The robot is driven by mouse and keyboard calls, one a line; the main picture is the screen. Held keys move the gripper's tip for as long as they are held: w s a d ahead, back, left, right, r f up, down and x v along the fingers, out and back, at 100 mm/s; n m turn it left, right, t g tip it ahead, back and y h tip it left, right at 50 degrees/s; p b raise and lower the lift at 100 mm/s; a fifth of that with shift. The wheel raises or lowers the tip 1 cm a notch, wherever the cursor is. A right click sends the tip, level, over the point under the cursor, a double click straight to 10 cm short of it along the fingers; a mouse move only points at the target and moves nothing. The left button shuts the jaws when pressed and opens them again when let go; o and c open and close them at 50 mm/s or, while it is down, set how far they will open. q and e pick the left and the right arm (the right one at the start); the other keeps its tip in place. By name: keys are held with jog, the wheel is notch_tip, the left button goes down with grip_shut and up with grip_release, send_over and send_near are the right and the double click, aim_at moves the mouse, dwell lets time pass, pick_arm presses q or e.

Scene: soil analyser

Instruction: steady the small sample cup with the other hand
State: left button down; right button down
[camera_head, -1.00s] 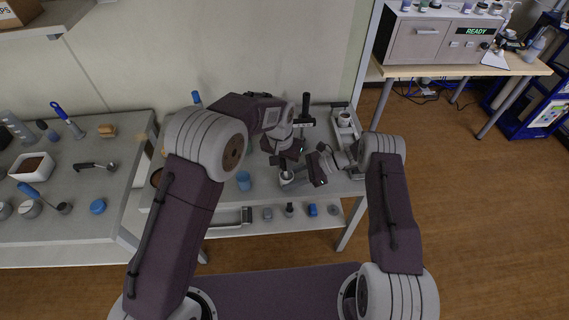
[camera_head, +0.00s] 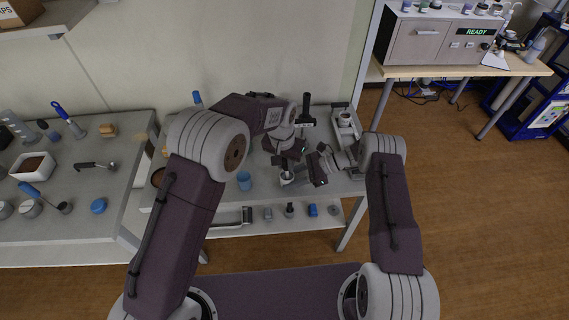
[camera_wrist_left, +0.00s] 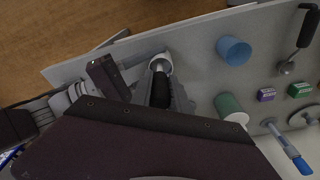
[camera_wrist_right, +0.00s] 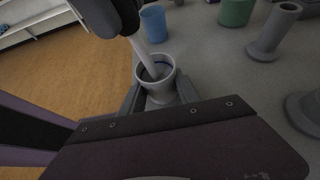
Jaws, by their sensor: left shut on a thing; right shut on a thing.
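The small grey sample cup (camera_head: 287,178) stands on the bench near its front edge. My right gripper (camera_wrist_right: 160,94) is shut around the cup, one finger on each side, in the right wrist view (camera_wrist_right: 155,72). My left gripper (camera_wrist_left: 160,92) is shut on a tool with a black handle (camera_wrist_left: 160,88), above the cup. The tool's grey shaft (camera_wrist_right: 144,52) reaches down into the cup's mouth at a tilt. The cup's rim also shows in the left wrist view (camera_wrist_left: 160,62). The inside of the cup is mostly hidden by the shaft.
A blue cup (camera_head: 244,181) stands left of the sample cup. A green cup (camera_wrist_left: 230,108) and a grey stand (camera_wrist_right: 272,35) are close by. A tray (camera_head: 346,128) lies at the bench's right end. The floor is open beyond the front edge.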

pick_arm(q)
jog(key=shift+a, duration=0.15)
jog(key=shift+r, duration=0.1)
jog(key=shift+s+a+r, duration=0.1)
jog(key=shift+s+r, duration=0.05)
jog(key=shift+r, duration=0.9)
jog(key=shift+s+a+r, duration=0.1)
jog(key=shift+r, duration=1)
jog(key=shift+s+a+r, duration=0.1)
jog(key=shift+s+r, duration=0.05)
jog(key=shift+r, duration=0.9)
jog(key=shift+r, duration=2)
